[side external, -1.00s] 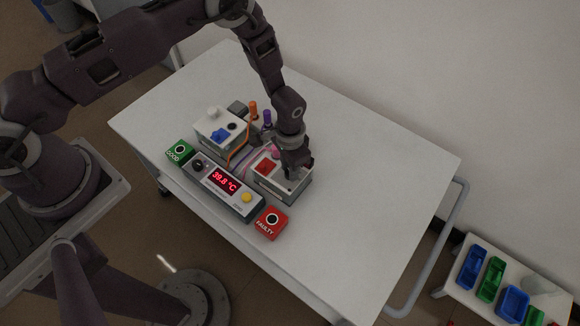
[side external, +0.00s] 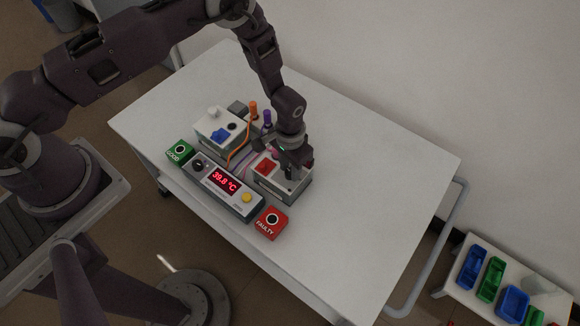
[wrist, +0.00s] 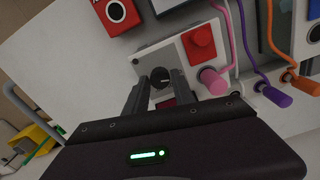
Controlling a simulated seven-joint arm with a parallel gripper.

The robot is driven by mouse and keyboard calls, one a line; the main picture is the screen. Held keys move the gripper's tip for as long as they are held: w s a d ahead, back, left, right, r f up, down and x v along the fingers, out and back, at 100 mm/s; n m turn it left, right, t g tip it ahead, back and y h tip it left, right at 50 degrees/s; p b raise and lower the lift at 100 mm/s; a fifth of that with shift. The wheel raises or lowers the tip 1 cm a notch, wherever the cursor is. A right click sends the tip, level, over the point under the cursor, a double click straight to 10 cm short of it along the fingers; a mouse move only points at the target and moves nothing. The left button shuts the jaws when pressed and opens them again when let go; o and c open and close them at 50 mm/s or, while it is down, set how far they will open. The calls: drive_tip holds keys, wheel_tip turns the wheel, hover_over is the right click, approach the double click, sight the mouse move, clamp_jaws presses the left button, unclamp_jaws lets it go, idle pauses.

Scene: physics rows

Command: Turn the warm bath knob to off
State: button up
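A dark round knob (wrist: 160,77) sits on the light box with a red rocker switch (wrist: 200,42). No label is readable, so I cannot confirm that it is the warm bath knob, and its pointer setting is too small to tell. My gripper (wrist: 159,88) is open, with a finger toward each side of the knob and a visible gap between them; I cannot tell if either touches it. In the side view, my gripper (side external: 296,167) is over the right end of the red-switch box (side external: 280,189) and hides the knob there.
A second box with a blue switch (side external: 220,134) stands to the left, with orange and purple plugs and cables between. In front are a 39.8 °C display unit (side external: 223,182), a green GOOD block (side external: 178,151) and a red FAULTY block (side external: 271,222). The table's right side (side external: 380,185) is clear.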

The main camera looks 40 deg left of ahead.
drive_tip(key=shift+o, duration=1.4)
wheel_tip(320, 180, up, 7)
drive_tip(key=shift+r, duration=0.1)
drive_tip(key=s+a+r+n+t, duration=0.1)
drive_tip(key=s+a+r, duration=0.15)
drive_tip(key=r, duration=1.15)
drive_tip(key=s+a+r+t, duration=0.15)
drive_tip(key=a+r, duration=0.25)
drive_tip(key=r, duration=1.1)
drive_tip(key=s+a+r+t, duration=0.1)
drive_tip(key=s+r, duration=0.2)
drive_tip(key=s, duration=0.3)
drive_tip(key=s+a+r+t, duration=0.1)
drive_tip(key=s+a+r, duration=0.1)
drive_tip(key=s, duration=0.5)
drive_tip(key=s+a+r+n+t, duration=0.1)
drive_tip(key=s+a+r, duration=0.1)
drive_tip(key=s+r, duration=0.2)
drive_tip(key=s, duration=0.3)
